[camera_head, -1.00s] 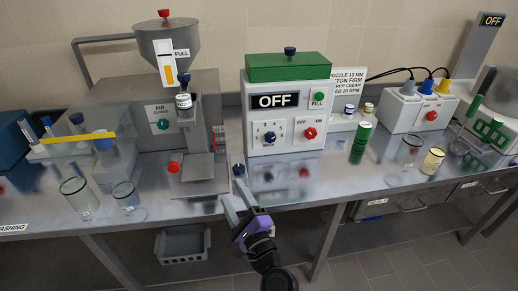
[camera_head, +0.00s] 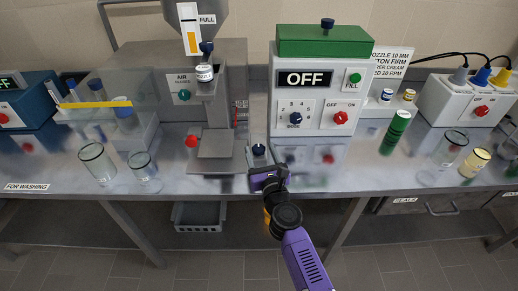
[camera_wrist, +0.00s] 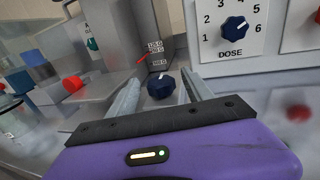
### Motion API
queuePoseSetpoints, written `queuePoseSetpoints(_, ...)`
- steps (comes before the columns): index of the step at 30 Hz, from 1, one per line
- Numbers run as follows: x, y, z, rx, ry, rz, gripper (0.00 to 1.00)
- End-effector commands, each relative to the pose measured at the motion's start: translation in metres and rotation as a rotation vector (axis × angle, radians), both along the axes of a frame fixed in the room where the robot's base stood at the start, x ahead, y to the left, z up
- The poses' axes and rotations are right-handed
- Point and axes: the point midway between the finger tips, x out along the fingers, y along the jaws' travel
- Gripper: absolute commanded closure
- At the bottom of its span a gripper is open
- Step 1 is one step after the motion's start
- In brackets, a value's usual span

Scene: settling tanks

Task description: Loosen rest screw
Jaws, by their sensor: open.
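A dark blue knob (camera_head: 258,150), likely the rest screw, sits low at the right side of the grey filling machine's rest (camera_head: 215,145). In the wrist view the knob (camera_wrist: 160,87) has a fluted rim and lies between my two finger ends. My gripper (camera_head: 261,163) is open, its jaws on either side of the knob; I cannot tell whether they touch it. The gripper (camera_wrist: 162,92) holds nothing visible. A small red pointer and number plates (camera_wrist: 156,51) show on the column behind the knob.
The white control box (camera_head: 310,118) reading OFF stands close on the right, with a DOSE dial (camera_wrist: 234,25). A red knob (camera_head: 192,141) is left of the rest. Glass beakers (camera_head: 97,163) stand at the left. The bench front between is mostly clear.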

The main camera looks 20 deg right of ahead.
Motion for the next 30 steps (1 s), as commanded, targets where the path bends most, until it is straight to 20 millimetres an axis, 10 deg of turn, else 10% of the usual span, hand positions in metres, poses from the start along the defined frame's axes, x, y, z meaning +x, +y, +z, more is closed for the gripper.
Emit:
queuePoseSetpoints(16,0.021,-0.002,0.000,-0.003,0.000,0.000,0.41)
queuePoseSetpoints(25,0.021,-0.002,0.000,-0.003,0.000,0.000,1.00)
queuePoseSetpoints(30,0.021,-0.003,0.000,-0.003,0.000,0.006,1.00)
